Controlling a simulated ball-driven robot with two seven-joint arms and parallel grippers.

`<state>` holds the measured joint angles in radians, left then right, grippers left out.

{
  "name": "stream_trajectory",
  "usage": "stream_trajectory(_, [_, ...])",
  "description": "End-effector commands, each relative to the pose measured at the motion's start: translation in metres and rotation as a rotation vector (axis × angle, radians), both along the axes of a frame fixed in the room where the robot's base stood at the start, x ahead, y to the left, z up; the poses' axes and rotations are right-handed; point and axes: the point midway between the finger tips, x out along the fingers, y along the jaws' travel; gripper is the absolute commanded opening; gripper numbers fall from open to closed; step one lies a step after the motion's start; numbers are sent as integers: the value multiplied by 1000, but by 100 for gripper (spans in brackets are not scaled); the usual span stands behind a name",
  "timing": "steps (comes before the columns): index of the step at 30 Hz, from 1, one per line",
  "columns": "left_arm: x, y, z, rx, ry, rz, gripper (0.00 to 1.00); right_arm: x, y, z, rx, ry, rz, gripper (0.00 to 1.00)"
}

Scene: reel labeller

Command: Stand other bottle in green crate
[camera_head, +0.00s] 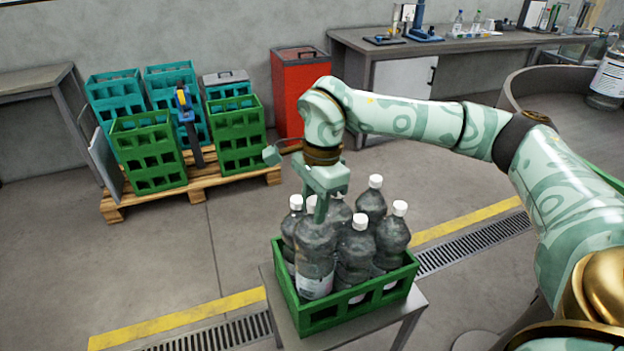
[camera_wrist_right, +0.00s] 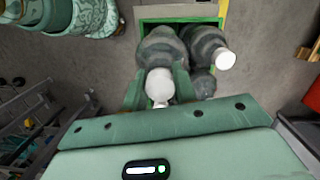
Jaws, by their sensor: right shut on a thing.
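The green crate (camera_head: 345,317) stands on a small grey table and holds several dark clear bottles with white caps, such as the bottle (camera_head: 392,240) at its right. My right gripper (camera_head: 320,207) points down and is shut on a bottle (camera_head: 316,250) at the crate's front left. This bottle is upright, and its lower end is within the crate's outline; I cannot tell whether it rests on the crate floor. In the right wrist view, a white cap (camera_wrist_right: 160,86) shows between the fingers, with other bottles (camera_wrist_right: 207,45) beside it. My left gripper is not in view.
Another bottle (camera_head: 607,78) stands on a round grey surface at far right. Green and teal crates (camera_head: 148,152) stand on a wooden pallet (camera_head: 205,187) at left. A red bin (camera_head: 300,92) is at the wall. Floor is clear left of the small table (camera_head: 395,318).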

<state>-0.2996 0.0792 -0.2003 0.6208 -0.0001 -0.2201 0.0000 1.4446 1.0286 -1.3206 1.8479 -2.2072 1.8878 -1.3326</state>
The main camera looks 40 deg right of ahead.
Motion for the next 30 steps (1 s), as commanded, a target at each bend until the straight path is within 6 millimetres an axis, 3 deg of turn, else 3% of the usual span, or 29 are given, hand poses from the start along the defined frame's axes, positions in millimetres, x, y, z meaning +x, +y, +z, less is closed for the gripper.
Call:
stream_trajectory(4, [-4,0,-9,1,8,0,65,1,0,-27,3,-2,0,0])
stream_trajectory(13, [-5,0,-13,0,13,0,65,1,0,-45,2,-5,0,0])
stream_trajectory(21, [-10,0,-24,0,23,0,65,1,1,-80,3,-3,0,0])
stream_trajectory(30, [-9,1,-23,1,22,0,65,1,0,-80,2,-6,0,0])
